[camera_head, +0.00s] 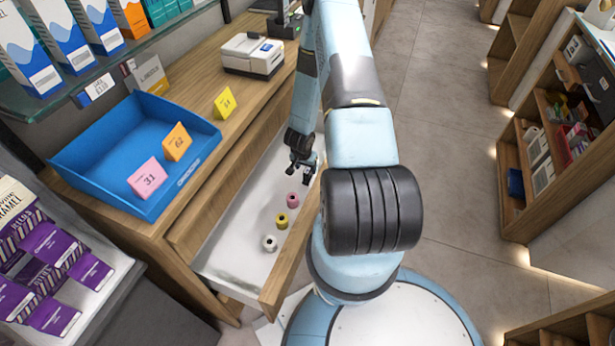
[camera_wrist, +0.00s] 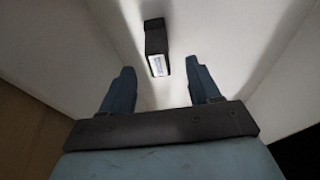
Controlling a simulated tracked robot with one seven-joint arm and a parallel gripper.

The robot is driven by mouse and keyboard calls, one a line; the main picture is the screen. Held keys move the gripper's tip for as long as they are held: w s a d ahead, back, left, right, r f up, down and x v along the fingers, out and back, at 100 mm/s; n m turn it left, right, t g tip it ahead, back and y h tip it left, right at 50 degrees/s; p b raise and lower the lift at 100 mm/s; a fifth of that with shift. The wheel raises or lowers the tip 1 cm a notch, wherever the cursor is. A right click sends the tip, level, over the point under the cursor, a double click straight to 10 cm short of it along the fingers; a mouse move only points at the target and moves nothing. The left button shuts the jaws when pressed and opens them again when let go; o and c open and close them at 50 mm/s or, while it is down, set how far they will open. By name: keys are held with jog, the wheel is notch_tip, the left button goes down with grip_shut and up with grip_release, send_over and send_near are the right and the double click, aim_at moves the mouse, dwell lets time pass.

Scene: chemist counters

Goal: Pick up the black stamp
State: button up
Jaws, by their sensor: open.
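The black stamp (camera_wrist: 156,42) shows in the wrist view as a dark block with a pale label on its near end. It lies on the white floor of the open drawer (camera_head: 226,258), just beyond my fingertips and roughly centred between them. My gripper (camera_wrist: 160,85) is open and empty, with its two fingers spread apart. In the head view my gripper (camera_head: 302,180) hangs over the far part of the drawer. The stamp cannot be made out clearly there, near my dark gripper and arm.
Pink (camera_head: 292,199), yellow (camera_head: 281,220) and white (camera_head: 269,243) rolls stand in the drawer's nearer part. Wooden drawer walls surround them. A blue tray (camera_head: 75,155) with number cards and a white printer (camera_head: 252,56) stand on the counter. Open floor lies right.

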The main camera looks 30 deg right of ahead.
aim_at(307, 170)
jog(key=shift+x, duration=3.15)
jog(key=shift+c, duration=0.3)
jog(key=c, duration=1.1)
